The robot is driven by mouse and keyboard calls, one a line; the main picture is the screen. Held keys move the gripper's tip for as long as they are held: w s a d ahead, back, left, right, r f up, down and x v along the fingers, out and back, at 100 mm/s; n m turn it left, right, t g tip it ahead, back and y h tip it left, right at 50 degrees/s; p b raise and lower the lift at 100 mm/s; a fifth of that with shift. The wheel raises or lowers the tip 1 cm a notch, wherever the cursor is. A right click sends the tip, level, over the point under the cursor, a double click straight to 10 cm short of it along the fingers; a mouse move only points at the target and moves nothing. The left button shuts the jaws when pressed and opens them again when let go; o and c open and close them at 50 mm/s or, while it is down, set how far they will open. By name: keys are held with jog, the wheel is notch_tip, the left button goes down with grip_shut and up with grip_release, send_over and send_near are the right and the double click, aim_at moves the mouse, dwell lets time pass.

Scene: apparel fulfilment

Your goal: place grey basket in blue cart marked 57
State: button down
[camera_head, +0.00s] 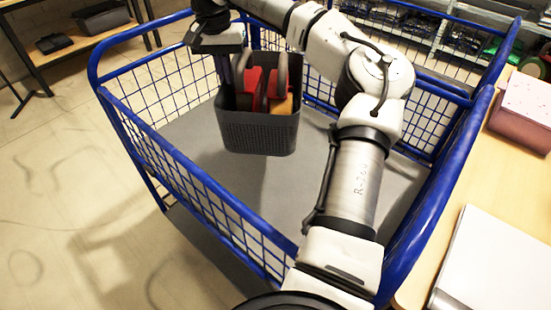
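The grey basket (260,137) is inside the blue cart (185,165), over the cart's grey deck and towards its far side. It looks upright and holds red and orange-brown items (265,92). I cannot tell whether its base touches the deck. My gripper (233,88) points down at the basket's left side, with its fingers at the rim. The fingertips are partly lost against the basket and its contents, so I cannot tell whether they are closed on the wall. No number 57 shows on the cart.
My arm reaches across the cart's right part. Blue rails and mesh walls surround the deck, which is bare at the near left. A wooden table (470,215) with a white flat item (500,265) and pink boxes (520,112) stands right. Shelves stand behind.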

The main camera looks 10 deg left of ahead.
notch_tip(320, 180, down, 20)
jog(key=a+n, duration=0.1)
jog(key=n, duration=0.1)
jog(key=shift+a+f+p, duration=0.15)
jog(key=shift+f+p, duration=0.1)
jog(key=shift+p, duration=0.2)
jog(key=shift+f, duration=0.1)
dwell(0.3)
jog(key=c, duration=2)
grip_release()
jog(key=shift+f, duration=0.1)
jog(key=o, duration=0.3)
jog(key=r, duration=0.4)
jog(key=r+b, duration=0.1)
jog(key=r, duration=0.7)
jog(key=shift+a+r, duration=0.15)
jog(key=shift+a, duration=0.2)
